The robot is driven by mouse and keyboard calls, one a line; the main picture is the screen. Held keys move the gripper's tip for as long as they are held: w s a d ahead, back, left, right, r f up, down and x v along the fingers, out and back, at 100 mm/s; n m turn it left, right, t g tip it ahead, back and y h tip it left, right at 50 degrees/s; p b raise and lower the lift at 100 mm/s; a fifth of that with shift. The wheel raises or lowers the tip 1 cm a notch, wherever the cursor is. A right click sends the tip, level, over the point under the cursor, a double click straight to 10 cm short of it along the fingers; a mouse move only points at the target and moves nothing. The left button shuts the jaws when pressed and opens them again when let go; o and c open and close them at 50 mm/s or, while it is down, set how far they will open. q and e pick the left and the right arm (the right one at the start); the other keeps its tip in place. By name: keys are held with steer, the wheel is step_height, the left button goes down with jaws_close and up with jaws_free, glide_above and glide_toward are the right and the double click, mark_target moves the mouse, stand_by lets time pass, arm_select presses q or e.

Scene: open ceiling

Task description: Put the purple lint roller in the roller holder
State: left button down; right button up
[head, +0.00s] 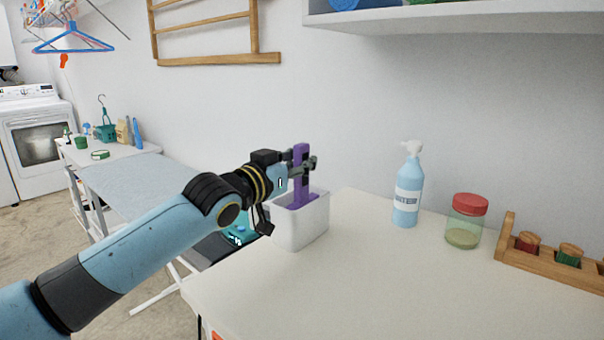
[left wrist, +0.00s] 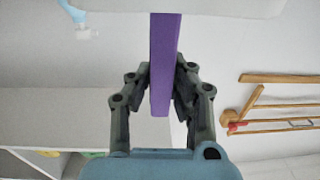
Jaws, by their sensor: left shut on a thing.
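The purple lint roller (head: 301,156) stands roughly upright, its handle up and its wider lower part inside the mouth of a white open box (head: 300,232), which looks like the roller holder. The box stands at the table's back left corner. My left gripper (head: 302,165) is shut on the handle above the box rim. In the left wrist view the purple handle (left wrist: 161,65) sits between the two fingers (left wrist: 162,84). The roller's bottom is hidden by the box walls, so I cannot tell whether it touches the floor of the box. My right gripper is out of view.
A shelf (head: 470,18) hangs above. An ironing board (head: 140,185) lies beyond on the left. The table's front middle is clear.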

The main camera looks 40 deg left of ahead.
arm_select(q)
steer(key=shift+f, duration=0.9)
steer(key=c, duration=1.3)
jaws_free()
steer(key=shift+o, duration=0.2)
